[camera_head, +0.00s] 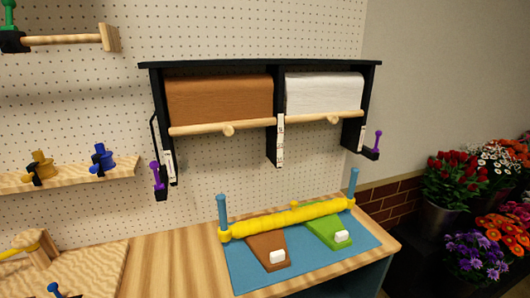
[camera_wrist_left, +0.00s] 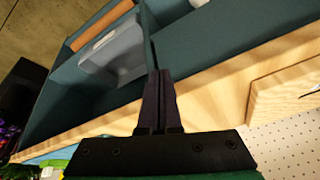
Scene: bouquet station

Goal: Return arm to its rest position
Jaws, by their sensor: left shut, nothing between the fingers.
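My left gripper (camera_wrist_left: 160,85) shows in the left wrist view. Its two dark fingers are together, with nothing between them. Behind the fingers are the wooden worktop edge (camera_wrist_left: 205,78) and a dark teal cabinet (camera_wrist_left: 60,110) with open compartments. I cannot tell how far the fingertips are from the cabinet. Neither of my arms shows in the head view, and my right gripper is in no view.
In the head view, a blue mat (camera_head: 245,270) lies on the worktop (camera_head: 165,262), with a yellow roll (camera_head: 290,217) across it. A black rack (camera_head: 260,66) holds brown paper (camera_head: 220,98) and white paper (camera_head: 322,92). Potted flowers (camera_head: 455,180) stand right. A grey bin (camera_wrist_left: 112,52) sits inside the cabinet.

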